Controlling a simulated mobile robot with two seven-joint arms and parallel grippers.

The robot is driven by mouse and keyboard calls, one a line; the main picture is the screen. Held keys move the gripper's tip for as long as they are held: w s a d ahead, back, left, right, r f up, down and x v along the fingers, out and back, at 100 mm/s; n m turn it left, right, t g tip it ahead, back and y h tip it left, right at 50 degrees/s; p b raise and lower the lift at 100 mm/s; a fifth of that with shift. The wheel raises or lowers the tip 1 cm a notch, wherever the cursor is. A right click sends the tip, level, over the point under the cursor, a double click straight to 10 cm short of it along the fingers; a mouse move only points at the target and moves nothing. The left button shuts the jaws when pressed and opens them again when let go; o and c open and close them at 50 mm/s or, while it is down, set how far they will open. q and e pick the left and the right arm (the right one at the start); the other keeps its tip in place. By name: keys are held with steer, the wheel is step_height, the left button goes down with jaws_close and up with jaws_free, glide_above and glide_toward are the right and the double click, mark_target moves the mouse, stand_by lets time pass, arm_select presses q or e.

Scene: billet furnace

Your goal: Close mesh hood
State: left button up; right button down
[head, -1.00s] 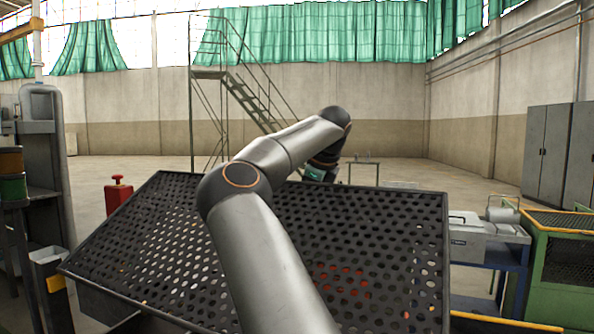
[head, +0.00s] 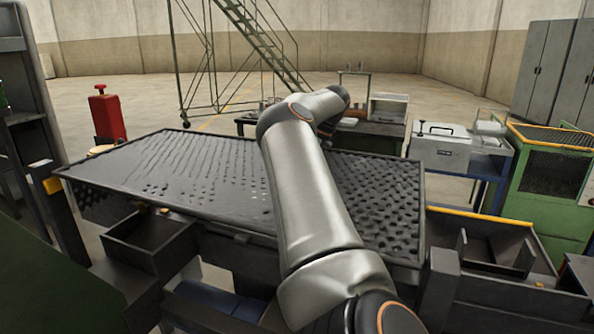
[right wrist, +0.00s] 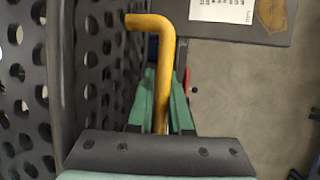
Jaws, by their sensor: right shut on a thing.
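The mesh hood (head: 200,190) is a black perforated panel with a raised rim. It lies close to level over the dark furnace body in the head view, and I cannot tell whether it rests fully on it. Its perforated face (right wrist: 100,90) stands at the left in the right wrist view. My right gripper (right wrist: 163,105), with green fingers, is shut on a bent yellow handle (right wrist: 160,55) beside the hood. My right arm reaches across the hood in the head view and hides part of it; the gripper is hidden there. My left gripper is not in view.
A red post (head: 107,115) stands behind the hood at left. A low dark table (head: 375,133) stands behind it. A grey case (head: 440,147) sits on a blue bench at right, near a green mesh-sided cabinet (head: 550,185). Open floor lies beyond.

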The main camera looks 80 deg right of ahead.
steer(key=shift+s+a+f, duration=0.15)
steer(key=shift+f, duration=0.2)
steer(key=c, duration=1.1)
jaws_free()
steer(key=p+v, duration=0.3)
steer(key=v, duration=0.9)
steer(key=shift+r+p, duration=0.3)
steer(key=shift+p, duration=0.05)
steer(key=shift+d, duration=0.25)
